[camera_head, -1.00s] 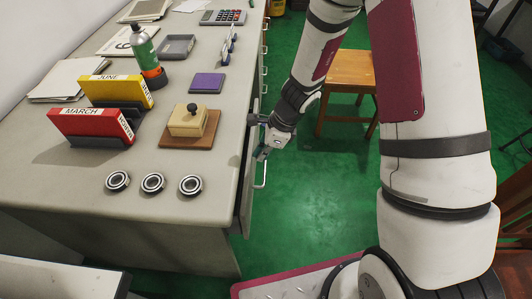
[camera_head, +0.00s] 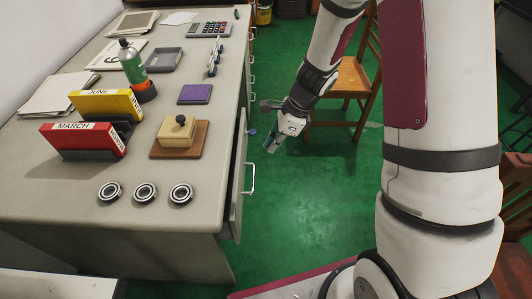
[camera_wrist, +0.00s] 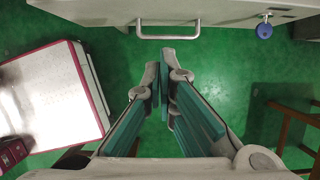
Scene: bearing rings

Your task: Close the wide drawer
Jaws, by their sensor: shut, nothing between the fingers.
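The wide drawer (camera_head: 238,190) is in the near part of the desk's right side in the head view. Its front stands out from the desk, so it is partly open. Its bar handle (camera_head: 250,180) faces right. In the wrist view the grey drawer front (camera_wrist: 225,12) crosses the top, with the handle (camera_wrist: 168,36) just beyond my fingertips. My gripper (camera_head: 270,147) is shut and empty, to the right of the drawer front and apart from it. In the wrist view my gripper (camera_wrist: 164,68) points towards the handle without touching it.
A blue key tag (camera_wrist: 264,31) hangs at the drawer front. A wooden chair (camera_head: 350,85) stands behind my arm. Bearing rings (camera_head: 145,192), a stamp (camera_head: 177,135) and folders (camera_head: 85,140) are on the desk (camera_head: 60,200). Green floor (camera_head: 310,210) is clear right of the drawer.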

